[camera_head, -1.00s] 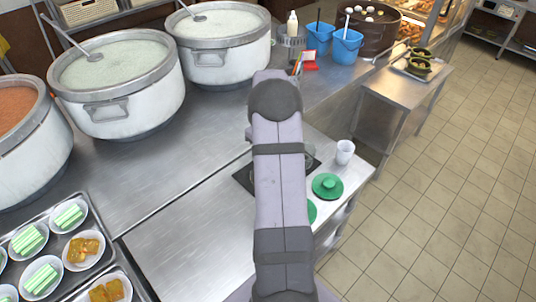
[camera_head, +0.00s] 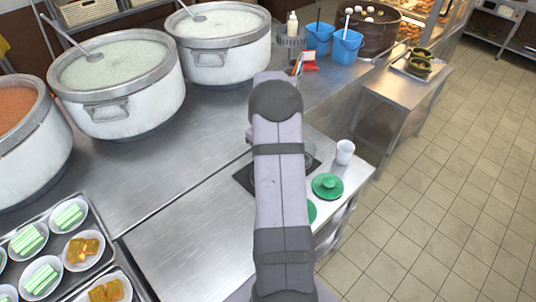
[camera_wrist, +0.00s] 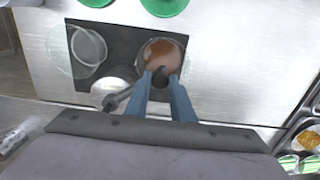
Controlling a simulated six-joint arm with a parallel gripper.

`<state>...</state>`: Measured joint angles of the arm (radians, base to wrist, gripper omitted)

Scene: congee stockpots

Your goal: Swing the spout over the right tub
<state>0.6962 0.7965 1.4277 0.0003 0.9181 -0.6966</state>
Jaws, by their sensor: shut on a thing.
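My gripper (camera_wrist: 161,79) shows in the wrist view as two blue fingers. They are shut on a small dark piece (camera_wrist: 160,73), which looks like a knob or handle end. Just beyond the fingertips is a round vessel with reddish-brown contents (camera_wrist: 163,52), on or over a dark square panel. A dark bar (camera_wrist: 118,101) lies left of the fingers, beside a pale round dish (camera_wrist: 110,88). In the head view my arm hides the gripper and what it holds. I cannot clearly make out a spout or the tubs.
A clear round bowl (camera_wrist: 88,46) stands left on the panel. Green lids (camera_head: 327,186) and a white cup (camera_head: 345,151) are on the counter's right. Large stockpots (camera_head: 118,85) line the back left. A tray (camera_head: 78,226) of small dishes is at lower left.

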